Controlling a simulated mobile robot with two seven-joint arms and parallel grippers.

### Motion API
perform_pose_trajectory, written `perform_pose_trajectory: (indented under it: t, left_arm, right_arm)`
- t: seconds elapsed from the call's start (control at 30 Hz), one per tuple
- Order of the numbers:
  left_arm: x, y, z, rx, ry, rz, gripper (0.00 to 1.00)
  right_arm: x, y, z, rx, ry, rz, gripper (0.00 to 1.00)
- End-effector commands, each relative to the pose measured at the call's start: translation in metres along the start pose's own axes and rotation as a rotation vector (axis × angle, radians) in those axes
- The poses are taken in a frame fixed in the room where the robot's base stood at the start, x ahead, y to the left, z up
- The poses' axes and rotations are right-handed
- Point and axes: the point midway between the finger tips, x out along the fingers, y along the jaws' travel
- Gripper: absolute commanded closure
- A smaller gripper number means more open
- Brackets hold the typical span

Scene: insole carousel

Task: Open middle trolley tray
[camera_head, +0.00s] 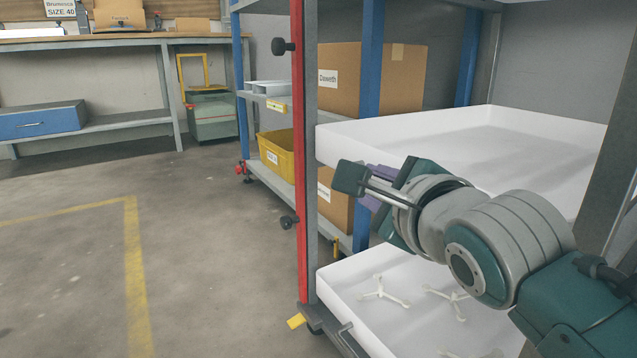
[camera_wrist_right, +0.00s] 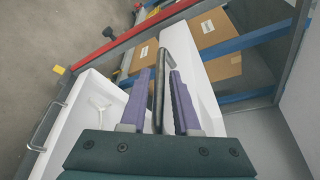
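The trolley's middle tray (camera_head: 348,147) is white and seems empty where I see inside. It sits in the rack above the lower tray, and its wall also shows in the right wrist view (camera_wrist_right: 204,98). Its dark bar handle (camera_wrist_right: 158,92) lies between the purple fingers of my right gripper (camera_wrist_right: 161,88). A gap shows beside the bar, so the fingers look open around it. In the head view, my right gripper (camera_head: 378,188) is at the tray's front, and my arm hides the handle. My left gripper is out of view.
The lower white tray (camera_head: 335,281) holds white three-armed parts and has a grey handle (camera_head: 350,340). The red-edged trolley post (camera_head: 300,150) stands left of the trays. Behind are shelves with cardboard boxes (camera_head: 405,80) and a yellow bin (camera_head: 277,152). The floor at left is clear.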

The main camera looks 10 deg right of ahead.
Motion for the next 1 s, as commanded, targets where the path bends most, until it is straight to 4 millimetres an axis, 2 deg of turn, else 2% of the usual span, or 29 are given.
perform_pose_trajectory:
  t: [0.03,0.23,1.0]
  left_arm:
    - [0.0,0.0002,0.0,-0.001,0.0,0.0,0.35]
    - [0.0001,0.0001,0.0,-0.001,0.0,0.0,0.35]
    - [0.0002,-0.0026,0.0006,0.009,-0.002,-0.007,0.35]
  right_arm:
    - [-0.0001,0.0001,0.0,0.0,0.0,0.0,0.77]
    - [-0.0002,0.0001,0.0001,0.0,0.0,0.0,0.99]
    - [-0.0002,0.0003,0.0002,0.0,-0.001,0.0,1.0]
